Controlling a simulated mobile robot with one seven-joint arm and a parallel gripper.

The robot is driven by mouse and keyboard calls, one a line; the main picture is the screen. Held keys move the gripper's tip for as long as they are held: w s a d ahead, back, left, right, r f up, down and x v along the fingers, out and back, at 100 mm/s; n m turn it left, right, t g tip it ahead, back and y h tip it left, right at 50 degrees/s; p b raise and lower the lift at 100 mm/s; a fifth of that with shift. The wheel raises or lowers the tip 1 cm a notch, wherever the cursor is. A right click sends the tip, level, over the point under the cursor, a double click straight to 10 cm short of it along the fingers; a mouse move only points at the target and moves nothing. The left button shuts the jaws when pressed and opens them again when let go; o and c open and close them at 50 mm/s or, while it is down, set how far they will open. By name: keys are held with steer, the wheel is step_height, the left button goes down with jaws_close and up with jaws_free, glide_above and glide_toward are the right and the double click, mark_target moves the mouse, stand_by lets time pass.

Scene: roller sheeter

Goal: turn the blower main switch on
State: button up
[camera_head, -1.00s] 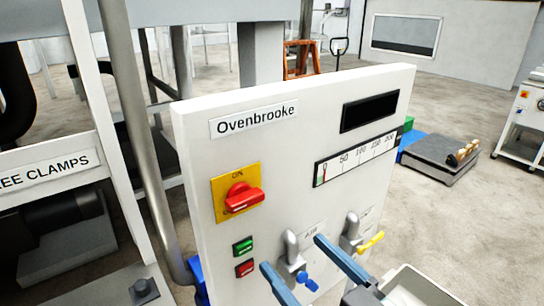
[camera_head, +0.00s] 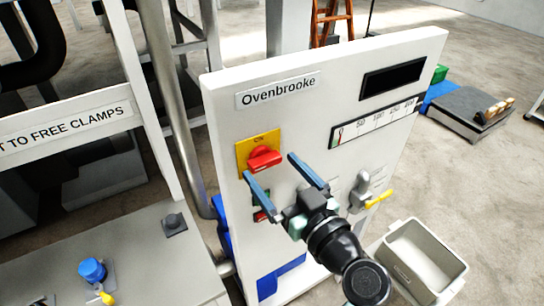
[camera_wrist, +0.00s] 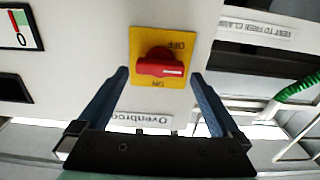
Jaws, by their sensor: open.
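The red rotary switch (camera_head: 264,158) sits on a yellow plate (camera_head: 244,151) on the white Ovenbrooke panel (camera_head: 228,117). In the wrist view the red switch (camera_wrist: 160,64) appears upside down, its handle lying roughly level and its white mark at the right end. The label ON is below it and OFF is at the upper right. My gripper (camera_head: 270,165) is open and empty in front of the panel. In the wrist view my gripper (camera_wrist: 160,75) has its fingertips either side of the switch, apart from it. I cannot tell the remaining distance to the panel.
Green and red push buttons (camera_head: 260,215) sit below the switch, partly hidden by my finger. A valve with a yellow handle (camera_head: 378,198) juts out at the right. A grey bin (camera_head: 440,262) stands lower right. A bench with a blue knob (camera_head: 92,270) is lower left.

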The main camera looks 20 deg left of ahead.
steer(key=shift+x, duration=0.8)
steer(key=c, duration=1.2)
